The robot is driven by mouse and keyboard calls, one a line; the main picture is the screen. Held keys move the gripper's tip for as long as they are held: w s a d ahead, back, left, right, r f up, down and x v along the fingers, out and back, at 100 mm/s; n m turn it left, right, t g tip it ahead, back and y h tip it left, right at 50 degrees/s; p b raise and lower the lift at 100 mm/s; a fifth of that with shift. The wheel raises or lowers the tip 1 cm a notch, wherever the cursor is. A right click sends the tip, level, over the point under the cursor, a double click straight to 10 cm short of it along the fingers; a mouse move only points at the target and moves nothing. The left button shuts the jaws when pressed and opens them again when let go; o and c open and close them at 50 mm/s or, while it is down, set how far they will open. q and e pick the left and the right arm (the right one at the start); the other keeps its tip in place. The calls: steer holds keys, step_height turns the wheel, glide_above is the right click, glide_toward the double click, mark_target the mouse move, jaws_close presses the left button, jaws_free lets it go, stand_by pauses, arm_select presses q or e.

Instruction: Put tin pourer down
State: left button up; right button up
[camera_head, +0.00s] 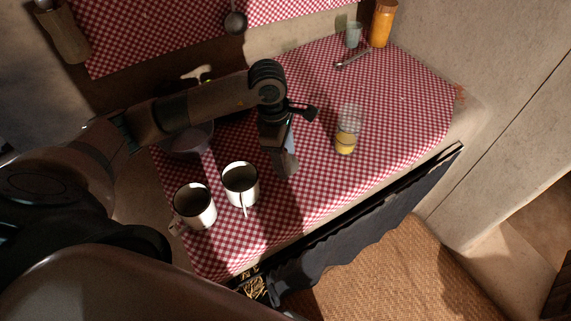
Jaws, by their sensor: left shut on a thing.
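My left arm reaches in from the left, and its gripper (285,165) points down over the checked cloth, right of the two mugs. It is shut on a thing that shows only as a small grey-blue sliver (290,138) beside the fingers. I take this to be the tin pourer; its shape is mostly hidden by the gripper. I cannot tell whether it touches the cloth. My right gripper is not in view.
Two white mugs, one left (195,206) and one right (240,184), stand near the front left. A glass jar with yellow contents (346,138) stands right of the gripper. A bowl (188,142) is partly behind my arm. The right of the checked cloth (410,110) is clear.

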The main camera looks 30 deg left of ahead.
arm_select(q)
steer(key=shift+f+p, duration=0.9)
steer(key=shift+f, duration=1.05)
steer(key=shift+f, duration=0.15)
steer(key=shift+f, duration=0.1)
steer(key=o, duration=1)
